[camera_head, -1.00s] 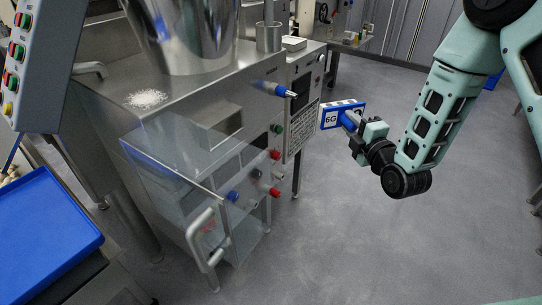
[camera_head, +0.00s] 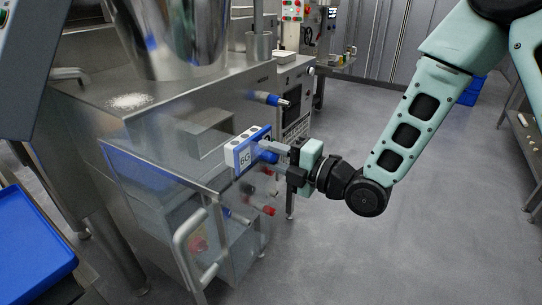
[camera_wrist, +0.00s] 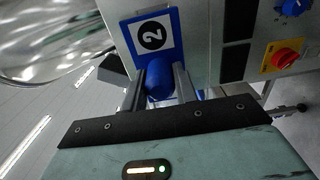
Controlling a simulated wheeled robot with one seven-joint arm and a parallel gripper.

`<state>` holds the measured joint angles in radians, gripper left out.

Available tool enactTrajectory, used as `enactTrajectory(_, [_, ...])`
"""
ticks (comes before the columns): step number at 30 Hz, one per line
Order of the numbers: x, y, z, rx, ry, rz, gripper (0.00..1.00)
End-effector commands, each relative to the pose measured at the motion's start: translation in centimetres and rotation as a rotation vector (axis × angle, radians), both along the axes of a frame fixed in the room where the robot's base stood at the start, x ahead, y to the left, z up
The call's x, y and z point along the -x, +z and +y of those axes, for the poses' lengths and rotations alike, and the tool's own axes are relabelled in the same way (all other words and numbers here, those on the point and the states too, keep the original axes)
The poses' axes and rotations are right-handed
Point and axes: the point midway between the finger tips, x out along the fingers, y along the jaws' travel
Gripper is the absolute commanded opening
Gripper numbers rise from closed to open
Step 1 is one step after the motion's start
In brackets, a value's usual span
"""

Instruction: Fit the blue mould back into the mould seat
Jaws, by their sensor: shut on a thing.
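I cannot clearly make out the mould seat; a recessed metal opening (camera_head: 208,132) shows on the machine front, left of the mould.
The steel machine (camera_head: 165,100) carries a hopper (camera_head: 180,45) and a white powder pile (camera_head: 130,101). A blue-and-metal nozzle (camera_head: 270,99) sticks out above the mould. The clear guard's handle (camera_head: 188,240) projects below left. A blue tray (camera_head: 30,250) is at left.

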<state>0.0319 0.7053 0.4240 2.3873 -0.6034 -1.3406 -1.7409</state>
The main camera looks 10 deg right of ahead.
Motion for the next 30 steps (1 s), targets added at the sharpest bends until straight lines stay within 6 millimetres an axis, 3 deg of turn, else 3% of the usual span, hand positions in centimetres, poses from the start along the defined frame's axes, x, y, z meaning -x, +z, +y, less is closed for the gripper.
enactTrajectory(4, [0.3,-0.2,-0.3,0.001,0.000,-0.007,0.01])
enactTrajectory(21, [-2.7,0.0,3.6,0.001,0.001,-0.007,0.01])
enactTrajectory(30, [-3.3,0.1,4.3,-0.001,0.000,-0.006,0.01])
